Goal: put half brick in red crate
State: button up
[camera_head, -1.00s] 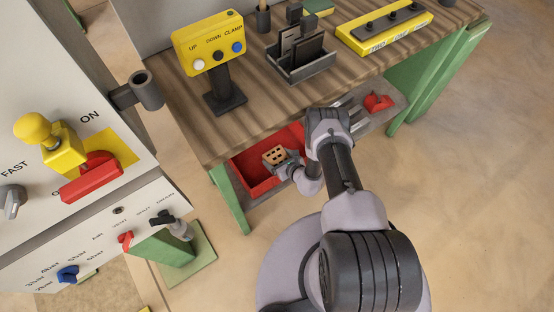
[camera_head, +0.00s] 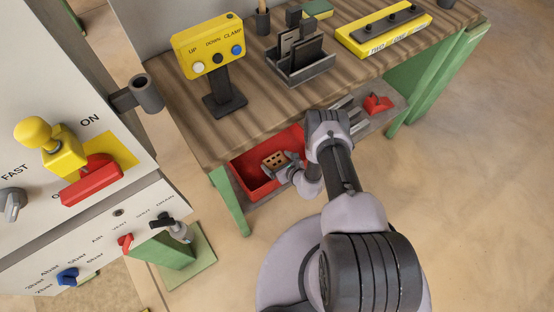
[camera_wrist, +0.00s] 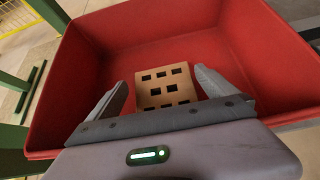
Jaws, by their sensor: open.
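The half brick (camera_head: 275,160) is a tan block with several square holes. In the wrist view the half brick (camera_wrist: 166,88) sits inside the red crate, between my finger pads with a gap visible on both sides. The red crate (camera_head: 248,180) is on the shelf under the workbench; its red walls (camera_wrist: 95,45) surround the brick in the wrist view. My gripper (camera_wrist: 163,97) is open and reaches into the crate over its near side. In the head view my gripper (camera_head: 284,166) is partly hidden by my wrist. The brick's underside is hidden, so I cannot tell whether it touches the crate floor.
The wooden benchtop (camera_head: 290,105) overhangs the crate, with green legs (camera_head: 231,200) beside it. A red object (camera_head: 378,103) lies on the shelf to the right. A control cabinet (camera_head: 60,160) stands at the left. The floor at right is clear.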

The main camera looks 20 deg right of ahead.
jog(key=p+v, duration=0.5)
jog(key=v, duration=0.7)
jog(key=shift+w+r+p, duration=0.2)
jog(key=shift+p, duration=0.15)
